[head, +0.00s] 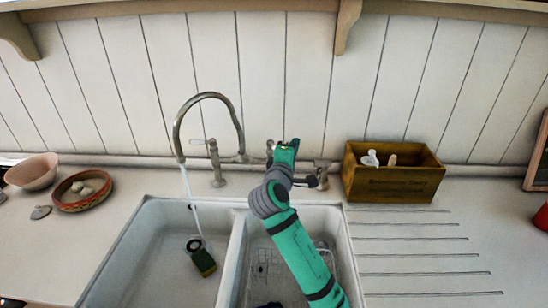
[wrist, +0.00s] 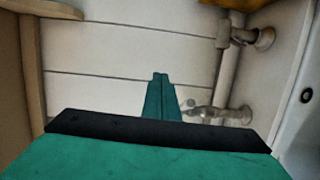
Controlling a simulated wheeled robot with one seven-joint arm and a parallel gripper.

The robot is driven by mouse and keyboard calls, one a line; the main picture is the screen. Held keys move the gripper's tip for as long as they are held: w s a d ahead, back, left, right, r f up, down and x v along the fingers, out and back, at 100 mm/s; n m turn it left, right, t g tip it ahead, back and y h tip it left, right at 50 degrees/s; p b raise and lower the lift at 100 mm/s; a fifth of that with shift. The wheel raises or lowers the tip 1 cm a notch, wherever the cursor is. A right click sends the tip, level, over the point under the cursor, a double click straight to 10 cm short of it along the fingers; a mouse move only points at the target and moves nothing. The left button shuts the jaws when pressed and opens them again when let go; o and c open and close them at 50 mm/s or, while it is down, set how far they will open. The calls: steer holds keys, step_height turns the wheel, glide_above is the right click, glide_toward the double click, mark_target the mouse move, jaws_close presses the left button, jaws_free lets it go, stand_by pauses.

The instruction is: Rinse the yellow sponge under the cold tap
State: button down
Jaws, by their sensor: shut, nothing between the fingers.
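The yellow sponge (head: 204,262), with a dark green side, lies in the left basin (head: 150,262) next to the dark drain. A thin water stream (head: 192,205) falls from the curved tap spout (head: 207,96) and meets the sponge's upper edge or lands just beside it; I cannot tell which. A left tap handle (head: 214,160) stands beside the spout. The right tap handle (head: 320,175) is partly behind my arm. My gripper (head: 285,147) is shut and empty, raised in front of the wall near the tap fittings. Its closed fingers (wrist: 160,90) show near metal tap fittings (wrist: 222,112) in the wrist view.
The right basin (head: 255,270) holds a wire rack (head: 262,262), partly behind my arm. A wooden box (head: 392,182) with bottles stands at right on the counter. Bowls (head: 33,171) sit at far left. The grooved drainboard (head: 425,255) is clear.

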steer(key=s+a+f+n+t+y, duration=0.1)
steer(key=s+a+f+n+y, duration=0.2)
steer(key=s+a+f+y, duration=0.35)
steer(key=w+y, duration=0.2)
steer(key=w, duration=0.8)
steer(key=shift+w+d, duration=0.15)
steer(key=shift+d, duration=0.15)
steer(key=shift+r, duration=0.15)
steer(key=shift+w+d, duration=0.25)
steer(key=shift+d, duration=0.85)
